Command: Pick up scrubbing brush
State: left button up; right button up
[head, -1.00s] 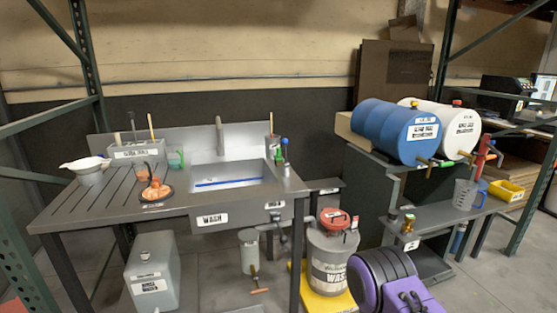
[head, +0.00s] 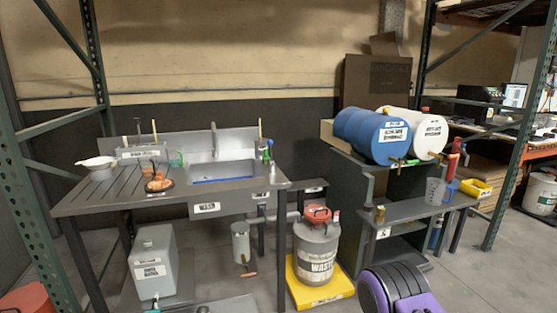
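I cannot pick out a scrubbing brush with certainty. A small orange item (head: 157,183) sits in a dark round dish on the drainboard of the wash sink table (head: 100,198); it is too small to tell what it is. A grey tool holder (head: 145,155) with upright handles stands at the table's back left. Small green and red items (head: 265,150) stand at the sink's back right corner. A tool with an orange-red handle (head: 249,274) shows below the table. Neither of my gripper's fingertips is in view.
A grey box (head: 152,262) stands under the table. A waste can (head: 316,250) stands on a yellow base (head: 320,293) right of it. A blue drum (head: 372,133) and a white drum (head: 428,133) lie on a dark rack. A green post (head: 35,200) rises at left.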

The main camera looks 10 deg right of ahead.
aim_at(266, 159)
jog(key=z, duration=0.65)
jog(key=i, duration=0.9)
jog(key=z, duration=0.3)
jog(key=i, duration=0.9)
jog(key=u, duration=0.45)
